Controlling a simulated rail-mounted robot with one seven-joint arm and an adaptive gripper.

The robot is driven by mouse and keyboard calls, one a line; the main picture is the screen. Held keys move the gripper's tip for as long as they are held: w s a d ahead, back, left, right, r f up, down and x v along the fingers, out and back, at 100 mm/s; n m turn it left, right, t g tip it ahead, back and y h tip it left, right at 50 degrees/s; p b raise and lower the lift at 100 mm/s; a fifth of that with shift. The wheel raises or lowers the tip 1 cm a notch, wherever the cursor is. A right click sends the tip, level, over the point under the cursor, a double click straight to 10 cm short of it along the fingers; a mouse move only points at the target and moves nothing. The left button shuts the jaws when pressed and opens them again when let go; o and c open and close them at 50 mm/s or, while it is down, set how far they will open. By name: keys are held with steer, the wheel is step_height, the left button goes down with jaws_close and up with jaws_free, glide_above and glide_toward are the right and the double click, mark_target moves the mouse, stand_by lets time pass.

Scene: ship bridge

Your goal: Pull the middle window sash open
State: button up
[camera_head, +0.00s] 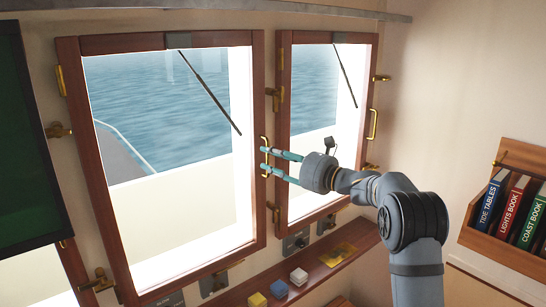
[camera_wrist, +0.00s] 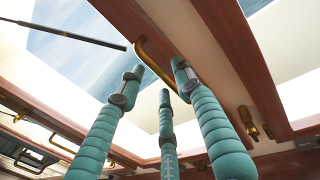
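The middle window sash (camera_head: 258,95), a brown wooden frame around a large pane, fills the centre-left of the head view. It appears to sit flush in the wall. Its upright brass handle (camera_head: 264,157) is on its right stile; the handle also shows in the wrist view (camera_wrist: 148,58). My gripper (camera_head: 263,158) is at this handle with its teal fingers spread, one above the other. In the wrist view, the fingertips (camera_wrist: 157,70) are apart, with the handle's near end by the right finger. Whether any finger touches the handle is unclear.
A right-hand window with its own brass handle (camera_head: 373,124) is beside the middle one. Brass catches (camera_head: 103,280) line the frames. Below is a ledge (camera_head: 318,277) with yellow and white blocks. A bookshelf (camera_head: 502,252) hangs at right.

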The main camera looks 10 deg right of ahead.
steer(key=shift+c, duration=0.7)
jaws_close()
